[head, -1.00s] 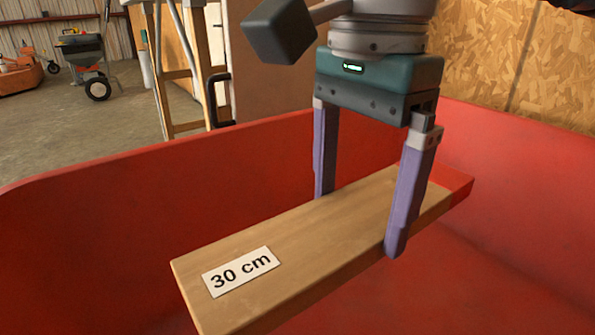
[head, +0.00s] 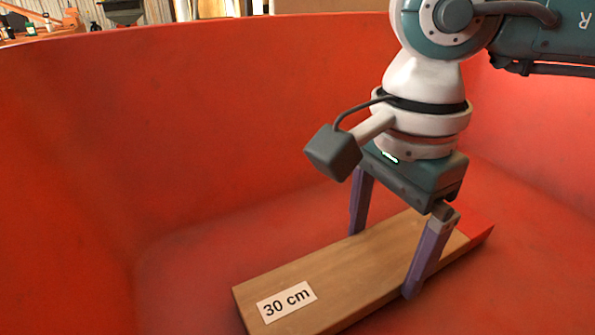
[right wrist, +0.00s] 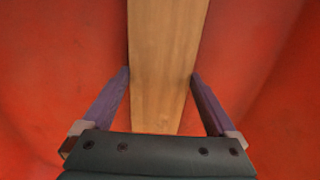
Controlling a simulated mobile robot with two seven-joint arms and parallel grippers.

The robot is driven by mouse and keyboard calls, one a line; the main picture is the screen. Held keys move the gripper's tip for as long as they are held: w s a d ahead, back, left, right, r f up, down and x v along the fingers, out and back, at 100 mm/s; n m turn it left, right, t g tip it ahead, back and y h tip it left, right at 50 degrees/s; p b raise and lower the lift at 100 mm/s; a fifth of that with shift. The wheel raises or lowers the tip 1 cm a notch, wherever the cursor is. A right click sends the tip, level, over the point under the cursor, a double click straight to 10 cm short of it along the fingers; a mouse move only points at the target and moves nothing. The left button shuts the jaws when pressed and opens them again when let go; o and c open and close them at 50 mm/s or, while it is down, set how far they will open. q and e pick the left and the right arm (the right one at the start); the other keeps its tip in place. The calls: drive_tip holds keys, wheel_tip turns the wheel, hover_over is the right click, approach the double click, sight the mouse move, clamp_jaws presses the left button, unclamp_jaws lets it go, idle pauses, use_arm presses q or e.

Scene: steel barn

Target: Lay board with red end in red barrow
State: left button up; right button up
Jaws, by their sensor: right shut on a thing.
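The wooden board (head: 350,270) has a red end at its right and a white "30 cm" label at its left. My right gripper (head: 382,262) reaches down from above and is shut on the board's two long edges, nearer the red end. The board is inside the red barrow (head: 210,130), low over its floor; I cannot tell whether it touches the floor. In the right wrist view the board (right wrist: 163,70) runs between both purple fingers, with red barrow surface on both sides. My left gripper is not in view.
The barrow's tall red walls stand behind and to the right of my right gripper. Barrow floor is bare around the board. Beyond the rim at the top left are an orange machine (head: 40,18) and a dark hopper (head: 124,12).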

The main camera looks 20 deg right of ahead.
sight(382, 253)
drive_tip(key=shift+f, duration=0.15)
drive_tip(key=shift+f, duration=0.15)
drive_tip(key=o, duration=1.3)
drive_tip(key=shift+c, duration=0.2)
wheel_tip(382, 253, up, 12)
drive_tip(key=p, duration=0.8)
drive_tip(key=shift+r, duration=0.2)
